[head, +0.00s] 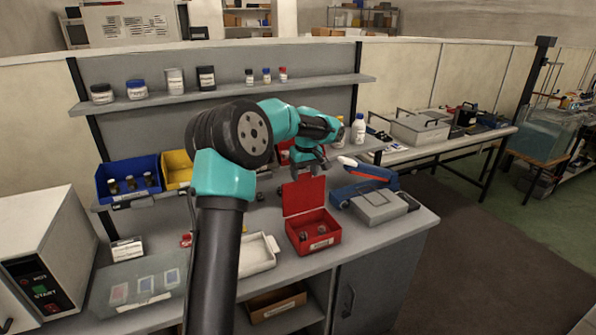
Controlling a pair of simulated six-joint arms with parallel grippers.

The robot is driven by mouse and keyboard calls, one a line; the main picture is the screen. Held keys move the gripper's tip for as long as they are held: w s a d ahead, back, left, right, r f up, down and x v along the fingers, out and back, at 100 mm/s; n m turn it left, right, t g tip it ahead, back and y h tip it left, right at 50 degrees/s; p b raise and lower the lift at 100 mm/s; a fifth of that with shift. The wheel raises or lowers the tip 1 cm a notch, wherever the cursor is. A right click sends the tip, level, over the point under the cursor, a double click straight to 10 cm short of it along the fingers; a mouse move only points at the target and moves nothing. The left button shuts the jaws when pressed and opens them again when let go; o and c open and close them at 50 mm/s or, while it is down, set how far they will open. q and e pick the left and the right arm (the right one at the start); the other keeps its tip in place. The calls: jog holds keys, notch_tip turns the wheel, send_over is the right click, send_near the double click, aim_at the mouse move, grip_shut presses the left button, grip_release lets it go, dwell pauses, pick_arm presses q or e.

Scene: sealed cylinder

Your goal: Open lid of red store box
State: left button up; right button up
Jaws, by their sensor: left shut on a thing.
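The red store box (315,235) stands on the grey bench, with a white label on its front and a few small items inside. Its red lid (303,197) stands about upright at the back edge, so the box is open at the top. My left gripper (308,170) is at the top edge of the lid, shut on it; the fingertips are small and partly hard to make out. My right gripper is not in view.
A grey case (380,207) and a blue tool (365,182) lie right of the box. A white tray (260,255) is to its left. Blue (128,180) and yellow (177,168) bins stand at the back. Bottles line the shelf (215,90) above.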

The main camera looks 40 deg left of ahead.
pick_arm(q)
jog(key=o, duration=1.3)
jog(key=r, duration=0.5)
jog(key=d+r, duration=0.1)
jog(key=r, duration=0.5)
jog(key=s+r, duration=0.1)
jog(key=r, duration=0.5)
jog(key=shift+d+r, duration=0.15)
jog(key=shift+d, duration=0.25)
